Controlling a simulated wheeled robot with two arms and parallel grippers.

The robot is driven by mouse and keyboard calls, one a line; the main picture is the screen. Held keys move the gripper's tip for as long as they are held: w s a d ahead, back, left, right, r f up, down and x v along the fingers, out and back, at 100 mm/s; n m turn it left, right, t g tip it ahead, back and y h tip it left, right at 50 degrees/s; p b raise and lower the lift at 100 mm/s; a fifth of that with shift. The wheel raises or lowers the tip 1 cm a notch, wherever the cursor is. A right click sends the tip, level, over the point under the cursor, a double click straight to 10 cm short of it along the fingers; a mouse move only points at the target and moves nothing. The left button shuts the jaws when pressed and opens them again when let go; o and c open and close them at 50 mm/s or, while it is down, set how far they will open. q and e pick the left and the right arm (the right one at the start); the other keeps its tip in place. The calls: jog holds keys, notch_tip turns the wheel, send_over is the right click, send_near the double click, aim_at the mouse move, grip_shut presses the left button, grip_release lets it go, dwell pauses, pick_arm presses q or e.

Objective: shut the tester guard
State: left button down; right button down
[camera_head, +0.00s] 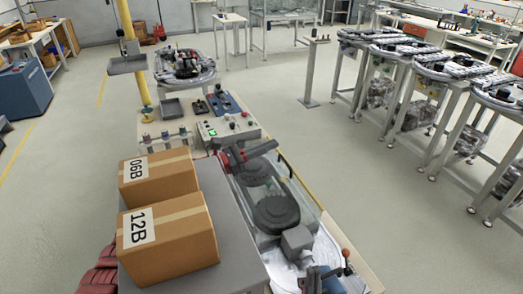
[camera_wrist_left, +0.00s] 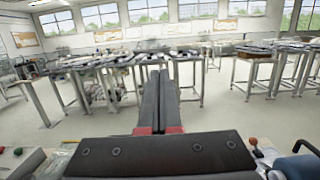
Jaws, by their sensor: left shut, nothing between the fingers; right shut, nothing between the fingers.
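My right gripper is not visible.
Two cartons, 06B (camera_head: 160,178) and 12B (camera_head: 168,240), stand left of the track. A control box with a green light (camera_head: 228,128) is behind it. A yellow post (camera_head: 133,60) rises at the back left. Open floor (camera_head: 400,235) lies to the right, before several tables.

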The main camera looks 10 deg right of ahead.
pick_arm(q)
jog(key=shift+s+d, duration=0.1)
jog(key=shift+d, duration=0.15)
jog(key=shift+a, duration=0.15)
jog(key=b+v, duration=0.1)
jog(key=v, duration=1.6)
jog(key=shift+b, duration=0.4)
